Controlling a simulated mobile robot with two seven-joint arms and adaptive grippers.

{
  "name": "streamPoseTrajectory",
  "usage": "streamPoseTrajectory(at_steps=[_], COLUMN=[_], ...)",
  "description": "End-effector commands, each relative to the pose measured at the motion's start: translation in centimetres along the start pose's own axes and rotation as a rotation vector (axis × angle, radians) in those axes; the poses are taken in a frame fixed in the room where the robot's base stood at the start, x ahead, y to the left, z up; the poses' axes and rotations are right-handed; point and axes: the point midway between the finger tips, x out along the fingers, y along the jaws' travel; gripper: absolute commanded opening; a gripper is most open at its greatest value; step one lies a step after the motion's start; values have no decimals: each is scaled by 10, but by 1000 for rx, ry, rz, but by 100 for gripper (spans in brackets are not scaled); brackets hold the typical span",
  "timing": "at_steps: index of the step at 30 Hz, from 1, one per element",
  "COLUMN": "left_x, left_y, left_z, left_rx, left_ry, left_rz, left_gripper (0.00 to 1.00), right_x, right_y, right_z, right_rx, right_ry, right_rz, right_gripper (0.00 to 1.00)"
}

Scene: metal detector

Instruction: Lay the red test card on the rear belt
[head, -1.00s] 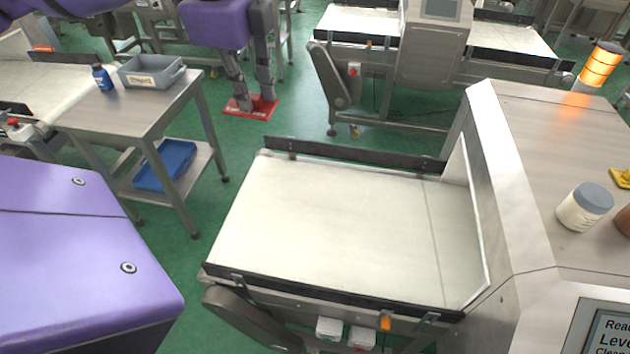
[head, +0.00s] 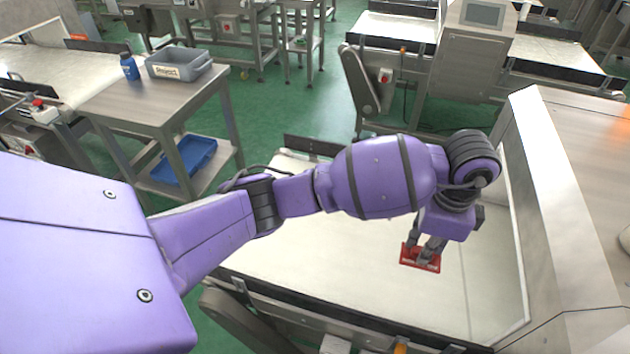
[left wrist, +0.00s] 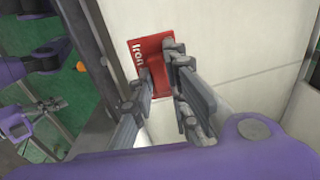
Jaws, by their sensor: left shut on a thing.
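The red test card (head: 420,258) is between the fingers of my left gripper (head: 428,248), over the right part of the white belt (head: 310,245) in front of the metal detector. In the left wrist view the card (left wrist: 150,54) shows white lettering that reads "Iron". My left gripper (left wrist: 160,90) is shut on it there, with the fingers at its sides. I cannot tell whether the card touches the belt or hangs just above it.
The detector housing (head: 560,190) rises at the right of the belt. Dark side rails (head: 370,315) edge the belt. A steel table (head: 140,103) with a grey labelled bin (head: 178,65) and a blue bottle (head: 129,67) stands at the left. The belt's near left part is clear.

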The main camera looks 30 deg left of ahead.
Motion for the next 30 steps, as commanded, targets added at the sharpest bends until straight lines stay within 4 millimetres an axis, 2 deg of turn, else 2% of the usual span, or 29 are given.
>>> streamPoseTrajectory(at_steps=[3,7,18,24,30], left_x=[-2,2,41,77,90], left_y=[0,-5,-50,-64,-71], left_z=[-3,5,78,100,109], left_rx=[0,-3,-5,-2,1], left_ry=[2,-1,-2,1,3], left_rz=[-5,-4,-1,-1,-2], left_gripper=[0,0,0,0,0], right_x=[0,-1,-1,1,1], right_y=[1,1,2,2,2], right_z=[-2,-2,2,8,8], right_rx=[-2,-2,-3,-4,-4], right_ry=[4,4,-5,-13,-13], right_rz=[1,1,1,1,1], right_gripper=[0,0,0,0,0])
